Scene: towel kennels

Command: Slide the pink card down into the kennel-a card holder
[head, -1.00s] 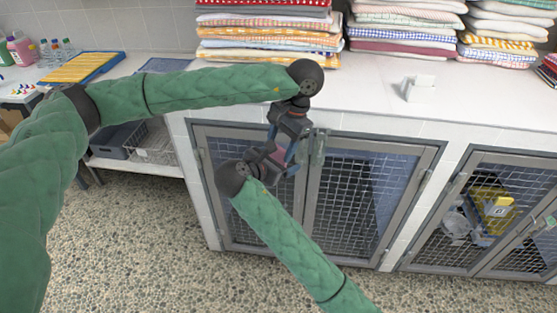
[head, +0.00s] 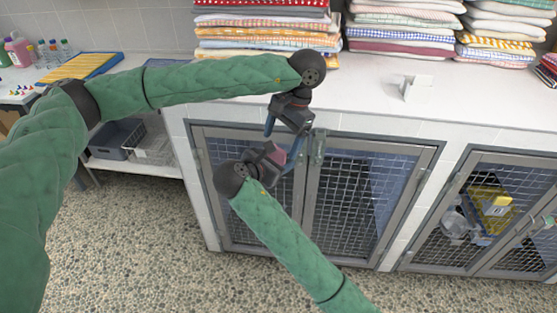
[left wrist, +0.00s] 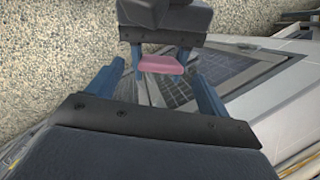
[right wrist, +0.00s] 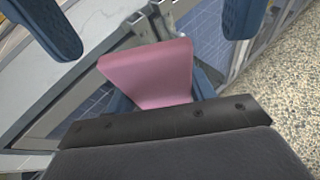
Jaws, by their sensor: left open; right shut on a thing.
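The pink card (right wrist: 155,75) is in my right gripper (head: 277,157), which is shut on it in front of the kennel doors. The card also shows as a small pink patch in the head view (head: 281,156) and edge-on in the left wrist view (left wrist: 162,64). My left gripper (head: 284,138) is open and empty just above, its blue fingers spread to either side of the card. A small translucent holder (head: 319,147) hangs on the door frame just right of the grippers and looks like the kennel-a card holder. Its slot is too small to make out.
Mesh kennel doors (head: 352,205) stand below a white counter (head: 375,95). A small white block-like stand (head: 416,88) and folded towel stacks (head: 405,25) are on the counter. Another kennel at right holds a yellow item (head: 495,203). The speckled floor in front is clear.

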